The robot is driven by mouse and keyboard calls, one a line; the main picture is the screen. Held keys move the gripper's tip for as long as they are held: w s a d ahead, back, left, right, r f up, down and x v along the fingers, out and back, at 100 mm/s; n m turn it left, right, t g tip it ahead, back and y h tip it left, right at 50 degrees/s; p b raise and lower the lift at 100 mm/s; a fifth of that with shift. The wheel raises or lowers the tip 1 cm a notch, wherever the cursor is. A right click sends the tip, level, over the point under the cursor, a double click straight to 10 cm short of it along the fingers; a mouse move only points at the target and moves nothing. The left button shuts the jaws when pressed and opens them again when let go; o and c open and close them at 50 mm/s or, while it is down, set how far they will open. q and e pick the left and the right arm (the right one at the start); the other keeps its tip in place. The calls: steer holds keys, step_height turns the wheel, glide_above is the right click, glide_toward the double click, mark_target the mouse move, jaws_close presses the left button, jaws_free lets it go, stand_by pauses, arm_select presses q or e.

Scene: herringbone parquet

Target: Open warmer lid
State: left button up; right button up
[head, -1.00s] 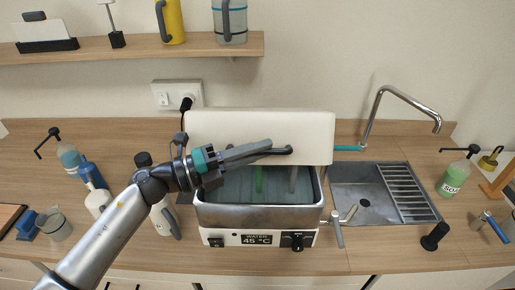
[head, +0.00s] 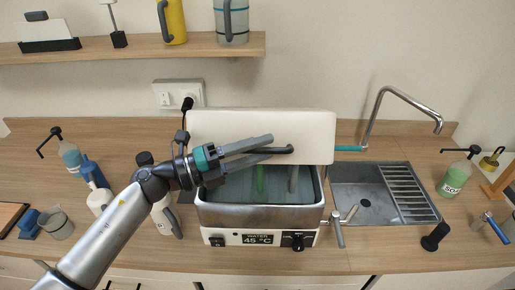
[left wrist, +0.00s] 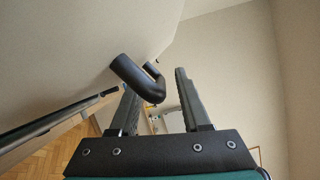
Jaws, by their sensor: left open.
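The warmer (head: 260,216) is a steel basin with a white front panel reading 45 °C. Its white lid (head: 262,125) stands raised at the back, and the basin is uncovered with water and a green item (head: 259,178) in it. The black lid handle (head: 284,150) sticks out from the lid's lower part. My left gripper (head: 268,144) is open, its fingers apart near the handle's left part. My right gripper is not in view.
A sink (head: 368,198) with a bent faucet (head: 400,100) is right of the warmer. Bottles (head: 163,215) stand to its left. A drain tap (head: 338,232) juts out at its right front. A shelf (head: 130,50) with a yellow jug (head: 172,22) hangs above.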

arm_select(q)
steer(key=b+v, duration=0.4)
steer(key=v, duration=1.1)
steer(key=shift+a, duration=0.15)
